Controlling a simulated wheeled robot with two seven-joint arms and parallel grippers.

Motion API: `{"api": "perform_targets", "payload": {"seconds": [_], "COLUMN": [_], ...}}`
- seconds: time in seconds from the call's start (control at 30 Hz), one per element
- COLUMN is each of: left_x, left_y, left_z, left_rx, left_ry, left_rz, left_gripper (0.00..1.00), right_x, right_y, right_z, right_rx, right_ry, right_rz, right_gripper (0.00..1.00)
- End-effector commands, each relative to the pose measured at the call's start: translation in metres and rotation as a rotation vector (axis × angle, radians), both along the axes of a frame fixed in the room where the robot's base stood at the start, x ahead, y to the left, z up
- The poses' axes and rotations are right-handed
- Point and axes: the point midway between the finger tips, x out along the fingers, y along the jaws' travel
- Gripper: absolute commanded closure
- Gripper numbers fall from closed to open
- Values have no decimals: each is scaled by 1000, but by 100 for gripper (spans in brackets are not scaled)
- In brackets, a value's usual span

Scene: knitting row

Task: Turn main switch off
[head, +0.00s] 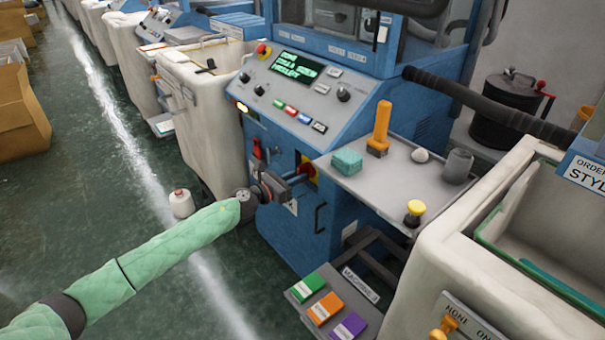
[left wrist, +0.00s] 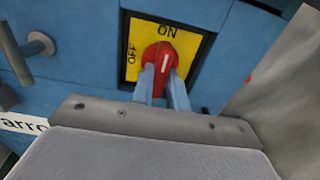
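The main switch is a red rotary knob (left wrist: 160,57) on a square yellow plate (left wrist: 188,45) marked ON at the top and OFF at the left. Its white line points up, near ON. In the head view the yellow plate (head: 309,168) shows partly on the blue machine front, behind my gripper. My left gripper (head: 301,178) reaches it from the left; in the left wrist view its two fingers (left wrist: 162,75) sit close on both sides of the knob's grip and appear shut on it. My right gripper is not in view.
A lever (head: 257,150) is left of the switch.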

Motion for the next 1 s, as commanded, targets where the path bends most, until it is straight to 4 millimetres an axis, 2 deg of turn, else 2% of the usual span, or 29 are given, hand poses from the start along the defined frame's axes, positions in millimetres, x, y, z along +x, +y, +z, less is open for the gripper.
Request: {"api": "perform_targets", "payload": {"seconds": [1.0], "left_x": [0], "left_y": [1], "left_z": [2], "left_rx": [-198], "left_ry": [273], "left_rz": [1], "left_gripper": [100], "right_x": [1], "right_y": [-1], "right_z": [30], "right_rx": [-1], "right_ry": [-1], "right_rz": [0], "right_gripper": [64]}}
